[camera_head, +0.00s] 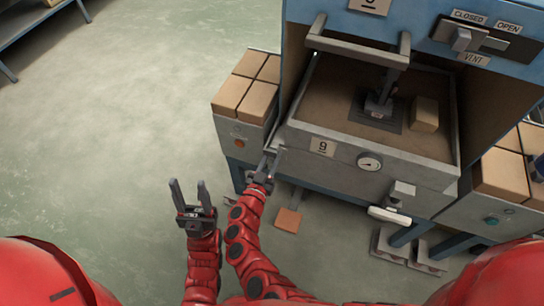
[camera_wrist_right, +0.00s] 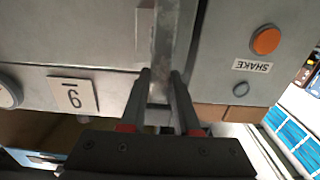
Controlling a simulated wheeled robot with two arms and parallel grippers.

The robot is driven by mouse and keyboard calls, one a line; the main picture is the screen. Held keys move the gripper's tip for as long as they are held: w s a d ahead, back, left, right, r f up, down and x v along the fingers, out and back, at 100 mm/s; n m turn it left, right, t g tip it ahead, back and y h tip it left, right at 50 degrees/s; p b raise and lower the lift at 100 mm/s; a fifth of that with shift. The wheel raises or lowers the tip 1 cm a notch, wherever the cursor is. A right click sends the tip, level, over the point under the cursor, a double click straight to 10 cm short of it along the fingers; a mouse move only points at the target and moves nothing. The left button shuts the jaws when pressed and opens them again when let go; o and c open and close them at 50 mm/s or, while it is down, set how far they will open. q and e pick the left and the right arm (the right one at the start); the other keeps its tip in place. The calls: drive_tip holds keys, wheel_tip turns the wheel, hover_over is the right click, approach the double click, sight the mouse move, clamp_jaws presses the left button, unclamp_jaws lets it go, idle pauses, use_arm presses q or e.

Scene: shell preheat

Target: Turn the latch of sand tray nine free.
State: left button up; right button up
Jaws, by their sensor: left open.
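Sand tray nine (camera_head: 410,150) is a grey metal drawer with a "9" plate and a dial on its front, holding brown sand. The plate also shows upside down in the right wrist view (camera_wrist_right: 72,95). A grey metal latch bar (camera_wrist_right: 165,45) is at the tray's left front corner. My right gripper (camera_head: 268,165) is at that corner, and in the wrist view its two fingers (camera_wrist_right: 161,80) are closed on either side of the bar. The bar's far end is out of view. My left gripper (camera_head: 190,190) is open and empty over the floor, left of the right arm.
A block (camera_head: 425,113) and a dark tool (camera_head: 378,103) rest on the sand. A bar handle (camera_head: 357,45) crosses above the tray. A brick stand with an orange button (camera_head: 238,143) adjoins on the left.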

clamp_jaws()
idle(1.0)
